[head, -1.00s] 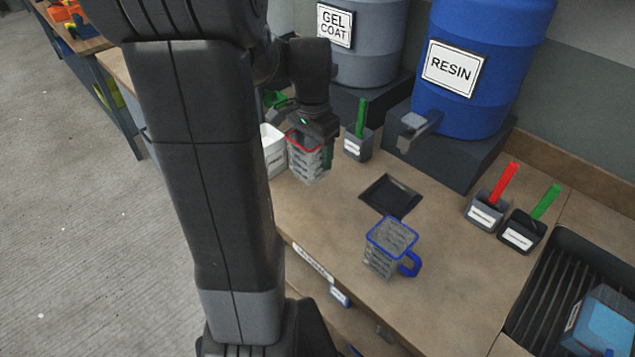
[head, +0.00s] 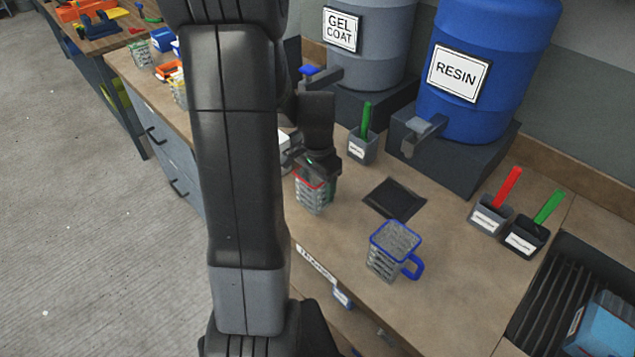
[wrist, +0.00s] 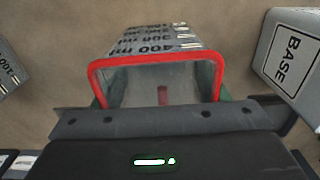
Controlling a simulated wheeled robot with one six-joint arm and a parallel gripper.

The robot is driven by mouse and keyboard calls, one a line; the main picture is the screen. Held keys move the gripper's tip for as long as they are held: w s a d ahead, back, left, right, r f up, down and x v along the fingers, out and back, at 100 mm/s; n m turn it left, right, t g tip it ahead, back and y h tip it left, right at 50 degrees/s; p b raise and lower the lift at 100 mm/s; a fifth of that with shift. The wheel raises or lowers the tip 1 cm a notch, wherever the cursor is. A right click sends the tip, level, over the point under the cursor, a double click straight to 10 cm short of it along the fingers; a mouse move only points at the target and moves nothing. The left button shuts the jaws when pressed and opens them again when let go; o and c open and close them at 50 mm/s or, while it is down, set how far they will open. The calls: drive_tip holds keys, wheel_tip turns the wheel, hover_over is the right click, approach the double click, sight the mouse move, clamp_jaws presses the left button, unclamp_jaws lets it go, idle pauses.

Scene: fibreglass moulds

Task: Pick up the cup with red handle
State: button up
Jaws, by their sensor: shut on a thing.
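The clear measuring cup with a red rim (head: 311,196) is at the end of my arm in the head view, near the front edge of the bench. My gripper (head: 318,172) is shut on it from above. In the wrist view the cup's red rim (wrist: 157,60) and its printed scale face my gripper (wrist: 160,90), with greenish finger parts at both sides. A red strip shows through the cup; I cannot tell whether it is the handle. I cannot tell whether the cup's base touches the bench.
A cup with a blue rim and handle (head: 393,252) stands to the right, near a black square plate (head: 394,199). Holders with green and red sticks, the resin drum (head: 492,70) and the gel coat drum (head: 368,45) stand behind. A BASE container (wrist: 288,55) is close by.

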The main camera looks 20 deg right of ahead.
drive_tip(key=shift+f, duration=0.15)
drive_tip(key=o, duration=1)
